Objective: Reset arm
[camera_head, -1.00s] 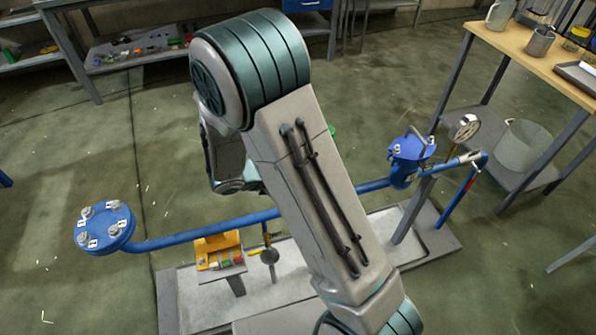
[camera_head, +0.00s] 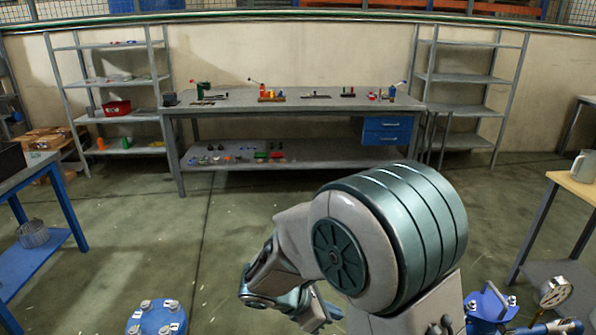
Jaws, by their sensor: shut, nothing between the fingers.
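My arm rises in the lower right of the head view, with its large ribbed elbow joint in front. The wrist links fold down to the left behind it. The jaws of my gripper cannot be made out. The blue flanged pipe end (camera_head: 157,317) shows at the bottom edge, left of my arm.
A grey workbench (camera_head: 300,102) with small parts stands against the back wall, between grey shelves (camera_head: 112,80) and (camera_head: 465,75) more shelves. A blue table (camera_head: 40,262) is at left, a wooden-topped table (camera_head: 577,187) at right. The floor between is clear.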

